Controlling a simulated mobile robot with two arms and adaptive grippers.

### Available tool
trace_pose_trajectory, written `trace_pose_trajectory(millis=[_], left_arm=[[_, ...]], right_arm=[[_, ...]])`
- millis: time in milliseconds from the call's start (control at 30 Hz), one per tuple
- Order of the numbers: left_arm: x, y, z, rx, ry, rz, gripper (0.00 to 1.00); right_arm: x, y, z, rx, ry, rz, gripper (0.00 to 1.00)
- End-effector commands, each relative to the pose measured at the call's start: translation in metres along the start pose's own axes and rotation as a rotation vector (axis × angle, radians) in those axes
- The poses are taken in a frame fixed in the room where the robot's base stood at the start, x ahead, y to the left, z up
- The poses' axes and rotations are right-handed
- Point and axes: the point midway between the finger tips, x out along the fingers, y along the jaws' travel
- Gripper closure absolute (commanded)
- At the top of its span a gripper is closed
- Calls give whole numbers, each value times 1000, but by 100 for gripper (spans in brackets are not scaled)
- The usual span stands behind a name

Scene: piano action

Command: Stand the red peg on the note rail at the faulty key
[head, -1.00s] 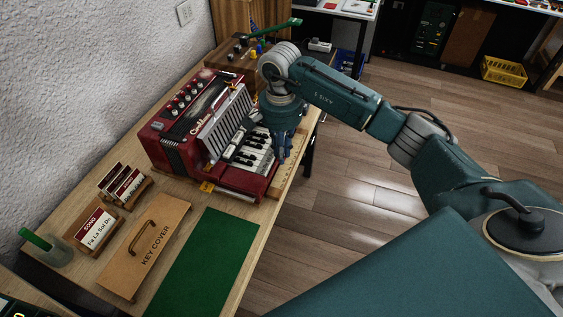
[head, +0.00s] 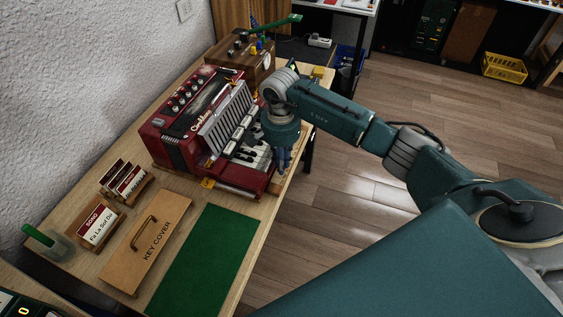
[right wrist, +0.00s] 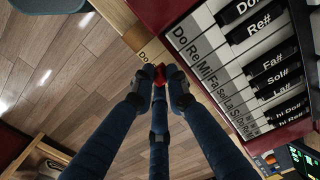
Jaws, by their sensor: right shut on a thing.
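My right gripper (right wrist: 160,76) is shut on the red peg (right wrist: 160,72), of which only a small red part shows between the fingertips. In the head view this gripper (head: 284,168) points down at the front edge of the red keyboard instrument (head: 170,140). The wooden note rail (right wrist: 148,48) runs along the instrument's front, and the peg is over or at its edge; I cannot tell whether they touch. The labelled keys (right wrist: 240,75) lie right of the gripper in the wrist view. No key is clearly marked as faulty. My left gripper is out of view.
A key cover board (head: 150,240) with a handle and a green mat (head: 205,265) lie on the table. Label cards (head: 98,224) stand at the left. A wooden box (head: 240,62) with knobs stands behind the instrument. Open floor lies to the right.

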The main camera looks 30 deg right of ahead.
Motion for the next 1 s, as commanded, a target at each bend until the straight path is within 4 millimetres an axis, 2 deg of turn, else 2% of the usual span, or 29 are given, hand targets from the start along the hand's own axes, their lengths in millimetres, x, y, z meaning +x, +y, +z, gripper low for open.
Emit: trace_pose_trajectory(millis=[333,367,400,667,867,933,1000], left_arm=[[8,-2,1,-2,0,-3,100],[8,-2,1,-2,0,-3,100],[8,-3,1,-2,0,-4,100],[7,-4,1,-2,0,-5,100],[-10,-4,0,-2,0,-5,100],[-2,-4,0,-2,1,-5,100],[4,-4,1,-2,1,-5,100]], right_arm=[[7,0,0,0,1,-1,99],[6,0,0,0,1,-1,82],[6,0,0,0,1,-1,78],[6,0,0,0,0,-1,78],[-9,0,1,0,-2,-1,78],[-15,-2,-1,-1,2,-5,78],[-30,-2,-2,-1,5,-7,78]])
